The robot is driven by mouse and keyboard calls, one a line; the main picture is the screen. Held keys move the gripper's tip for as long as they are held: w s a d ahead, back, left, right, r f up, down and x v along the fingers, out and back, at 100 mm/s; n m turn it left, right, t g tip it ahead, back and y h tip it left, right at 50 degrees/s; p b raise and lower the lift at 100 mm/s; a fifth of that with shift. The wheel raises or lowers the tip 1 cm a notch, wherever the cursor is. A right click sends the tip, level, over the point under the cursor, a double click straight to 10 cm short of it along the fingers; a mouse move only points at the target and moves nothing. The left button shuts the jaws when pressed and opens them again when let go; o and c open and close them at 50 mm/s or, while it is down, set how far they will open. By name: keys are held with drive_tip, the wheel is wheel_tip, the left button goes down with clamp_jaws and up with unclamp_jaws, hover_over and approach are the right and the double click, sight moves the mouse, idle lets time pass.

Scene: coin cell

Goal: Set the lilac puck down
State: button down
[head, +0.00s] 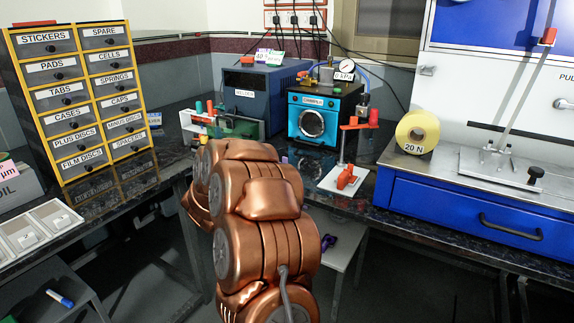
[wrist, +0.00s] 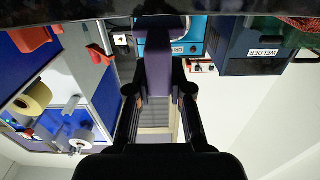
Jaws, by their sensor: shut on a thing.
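In the wrist view, my gripper (wrist: 158,88) has its black fingers closed around a purple piece, which I take to be the lilac puck (wrist: 157,78). The puck shows as a flat purple face between the fingers, partly covered by them. In the head view, my copper arm hides the gripper and the puck. I cannot tell whether the puck touches any surface.
A blue oven-like unit (head: 310,118) and a blue welder box (head: 240,92) stand on the dark bench behind my arm. A red-handled press (head: 345,176), yellow tape roll (head: 418,133) and blue drawer unit (head: 465,222) are right. Labelled drawers (head: 80,90) and a white tray (head: 40,230) are left.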

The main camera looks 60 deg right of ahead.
drive_tip(key=d, duration=0.5)
drive_tip(key=shift+d, duration=0.15)
drive_tip(key=d, duration=0.1)
drive_tip(key=d+f+b, duration=0.1)
drive_tip(key=d, duration=0.1)
drive_tip(key=shift+w+f, duration=0.15)
drive_tip(key=shift+w, duration=0.05)
drive_tip(key=shift+f, duration=0.2)
drive_tip(key=c, duration=1.1)
unclamp_jaws()
drive_tip(key=shift+o, duration=0.2)
drive_tip(key=shift+a+r, duration=0.1)
drive_tip(key=shift+r, duration=0.05)
drive_tip(key=a+p, duration=0.1)
drive_tip(key=a, duration=1.1)
drive_tip(key=shift+s, duration=0.25)
